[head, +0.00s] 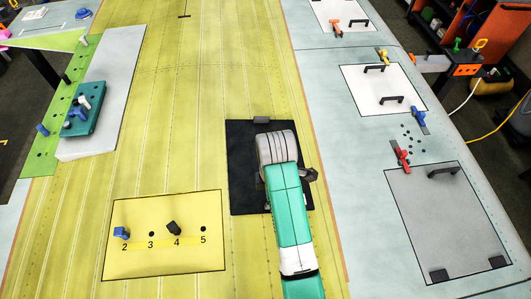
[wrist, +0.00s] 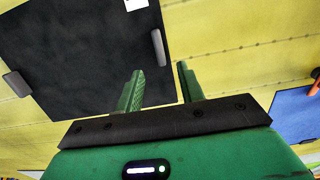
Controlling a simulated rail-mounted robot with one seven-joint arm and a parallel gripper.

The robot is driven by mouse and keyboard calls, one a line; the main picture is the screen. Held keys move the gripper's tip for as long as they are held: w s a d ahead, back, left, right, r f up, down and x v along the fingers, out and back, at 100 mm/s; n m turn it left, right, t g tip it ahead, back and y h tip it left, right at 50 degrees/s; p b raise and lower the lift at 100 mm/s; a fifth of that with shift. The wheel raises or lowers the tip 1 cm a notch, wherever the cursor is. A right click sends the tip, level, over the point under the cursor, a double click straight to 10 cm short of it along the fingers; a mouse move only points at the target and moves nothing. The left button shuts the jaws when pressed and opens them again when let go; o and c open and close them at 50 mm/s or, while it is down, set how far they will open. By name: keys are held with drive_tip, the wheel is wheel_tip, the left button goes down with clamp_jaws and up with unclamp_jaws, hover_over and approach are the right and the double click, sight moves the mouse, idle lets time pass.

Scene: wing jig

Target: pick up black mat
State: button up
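In the wrist view the mat (wrist: 90,55) fills the upper left, with a grey block (wrist: 158,47) near one edge and another (wrist: 16,83) near the opposite edge. My gripper (wrist: 160,71) is open, with two green fingers and nothing between them. The left finger overlaps the mat's edge in the picture, and the right finger is over bare yellow surface. The fingertips are hidden in the head view.
A yellow board (head: 190,250) with numbered holes and blue and black pegs lies to the left. At the right are a white panel (head: 383,90) and a grey panel (head: 440,220) with black handles. A teal block (head: 85,110) with pegs stands at the far left.

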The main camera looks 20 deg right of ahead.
wheel_tip(320, 180, down, 7)
drive_tip(key=shift+s+d+p, duration=0.1)
drive_tip(key=shift+d+p, duration=0.05)
drive_tip(key=shift+p, duration=0.45)
clamp_jaws()
